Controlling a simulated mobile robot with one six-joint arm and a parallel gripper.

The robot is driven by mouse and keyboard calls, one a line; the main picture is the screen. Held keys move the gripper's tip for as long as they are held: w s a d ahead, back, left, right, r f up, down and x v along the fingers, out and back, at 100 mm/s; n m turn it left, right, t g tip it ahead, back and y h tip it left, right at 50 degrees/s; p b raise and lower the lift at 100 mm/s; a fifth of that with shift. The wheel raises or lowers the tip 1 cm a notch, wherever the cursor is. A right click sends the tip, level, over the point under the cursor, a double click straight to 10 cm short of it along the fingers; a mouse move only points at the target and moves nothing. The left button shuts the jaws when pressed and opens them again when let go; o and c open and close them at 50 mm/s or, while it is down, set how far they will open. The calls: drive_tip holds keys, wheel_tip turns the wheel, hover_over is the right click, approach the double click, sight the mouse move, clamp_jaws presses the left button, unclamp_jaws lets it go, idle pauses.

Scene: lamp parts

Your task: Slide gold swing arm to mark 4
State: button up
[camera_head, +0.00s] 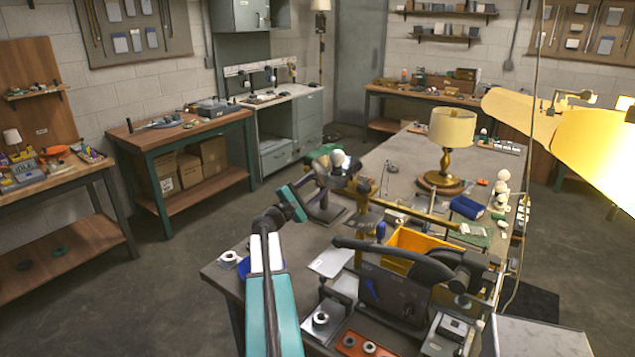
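A gold swing arm (415,211) appears as a long thin bar reaching right and toward the camera from a gold upright (364,205) over the central workbench. A white round bulb (338,158) shows near the bar's left end. My teal and dark arm rises from the bottom left of centre and bends toward this upright. My gripper (345,172) seems to be at the arm's far end near the bulb and gold upright. Its fingers are too small and overlapped to tell whether they are open, shut or touching the bar. Mark 4 and other marks cannot be read.
The central workbench (395,160) carries a gold table lamp (441,172), a yellow bin (420,245), a blue cloth-like item (467,207) and a dark boxy device (392,292) in front. A large bright lampshade (570,135) hangs at right. Floor on the left is clear.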

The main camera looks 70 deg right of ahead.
drive_tip(key=shift+s+d, duration=0.1)
drive_tip(key=shift+d, duration=0.05)
clamp_jaws()
drive_tip(key=shift+d, duration=0.1)
